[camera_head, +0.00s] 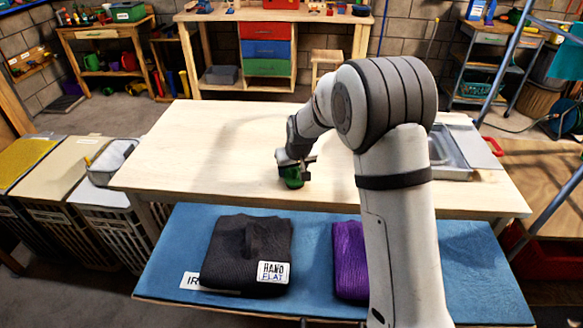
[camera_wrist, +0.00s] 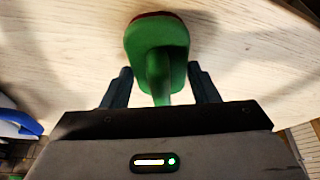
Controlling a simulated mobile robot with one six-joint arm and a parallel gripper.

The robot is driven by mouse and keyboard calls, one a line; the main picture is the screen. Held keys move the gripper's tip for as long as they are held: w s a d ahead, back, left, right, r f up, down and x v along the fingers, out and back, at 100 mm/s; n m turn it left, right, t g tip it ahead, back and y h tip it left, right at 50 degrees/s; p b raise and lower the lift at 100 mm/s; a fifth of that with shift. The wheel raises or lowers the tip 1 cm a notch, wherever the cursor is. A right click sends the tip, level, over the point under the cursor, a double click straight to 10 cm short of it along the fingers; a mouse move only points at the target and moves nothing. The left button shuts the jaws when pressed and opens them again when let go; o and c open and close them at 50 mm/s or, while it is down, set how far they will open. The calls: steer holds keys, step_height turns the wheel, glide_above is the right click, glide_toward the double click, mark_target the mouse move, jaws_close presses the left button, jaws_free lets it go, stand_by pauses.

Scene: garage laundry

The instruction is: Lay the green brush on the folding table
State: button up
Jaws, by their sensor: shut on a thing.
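The green brush (camera_wrist: 157,42) is between the two dark fingers of my gripper (camera_wrist: 160,88) in the wrist view. A dark red edge shows along its far end. In the head view the green brush (camera_head: 292,178) shows just below my gripper (camera_head: 295,163). My gripper is shut on the brush. The brush is over the pale wooden folding table (camera_head: 200,135), near its front edge. I cannot tell whether it touches the tabletop.
A grey tray (camera_head: 450,150) sits at the table's right end. In front is a blue surface (camera_head: 180,250) with a dark folded garment (camera_head: 245,250) and a purple one (camera_head: 350,262). Hampers (camera_head: 60,165) stand at left. The table's left and middle are bare.

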steer(key=shift+r, duration=0.1)
steer(key=o, duration=0.9)
steer(key=shift+r, duration=0.2)
steer(key=v, duration=1.1)
steer(key=s+d+r+m, duration=0.2)
steer(key=s+d+r, duration=0.3)
steer(key=s+d, duration=0.85)
steer(key=s, duration=0.4)
steer(key=s+d+f+m+g+h, duration=0.1)
steer(key=s+d, duration=0.1)
steer(key=s, duration=0.5)
steer(key=s+d+f+m, duration=0.1)
steer(key=s, duration=0.5)
steer(key=shift+s+d+f+g+h+b, duration=0.1)
steer(key=shift+s+d+g+h+b, duration=0.2)
steer(key=shift+s+d, duration=0.1)
